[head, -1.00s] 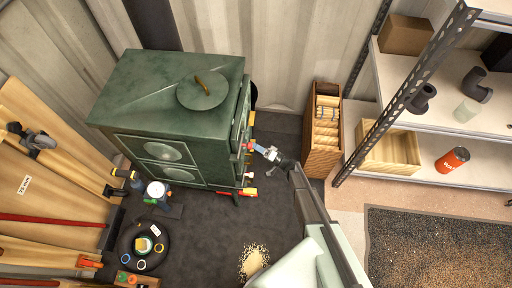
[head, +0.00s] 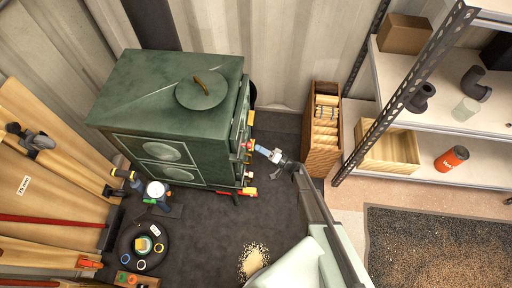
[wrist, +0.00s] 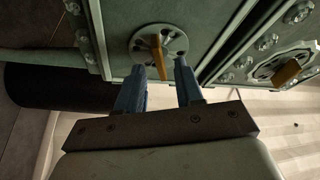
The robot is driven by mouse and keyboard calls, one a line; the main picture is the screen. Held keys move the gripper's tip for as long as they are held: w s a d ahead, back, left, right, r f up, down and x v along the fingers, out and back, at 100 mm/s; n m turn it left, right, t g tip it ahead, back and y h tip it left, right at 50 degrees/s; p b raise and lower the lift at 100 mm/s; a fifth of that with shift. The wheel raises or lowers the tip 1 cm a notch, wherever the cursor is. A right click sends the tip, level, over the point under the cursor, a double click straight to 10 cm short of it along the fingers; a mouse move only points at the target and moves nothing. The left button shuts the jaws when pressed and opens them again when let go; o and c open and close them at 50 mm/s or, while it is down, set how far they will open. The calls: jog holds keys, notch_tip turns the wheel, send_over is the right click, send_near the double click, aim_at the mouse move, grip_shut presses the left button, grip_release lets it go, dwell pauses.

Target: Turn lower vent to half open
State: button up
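The green stove (head: 175,95) stands at the left of the head view, with small coloured handles along its right side. In the wrist view a round vent disc (wrist: 172,40) with a wooden-orange handle (wrist: 158,55) is straight ahead. A second vent (wrist: 268,68) with a similar handle (wrist: 286,72) is at the right edge. I cannot tell for sure which is the lower vent. My gripper (wrist: 160,70) is open, its blue fingers on either side of the nearer handle, closer on the left; contact is unclear. My gripper (head: 257,149) also shows beside the stove's right side.
A wooden crate (head: 323,150) stands right of my gripper, near the shelving (head: 430,120). A pile of pale grains (head: 253,262) lies on the dark floor, which is otherwise mostly clear.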

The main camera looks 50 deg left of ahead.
jog(key=v, duration=1.1)
jog(key=shift+d, duration=0.1)
jog(key=shift+m, duration=0.3)
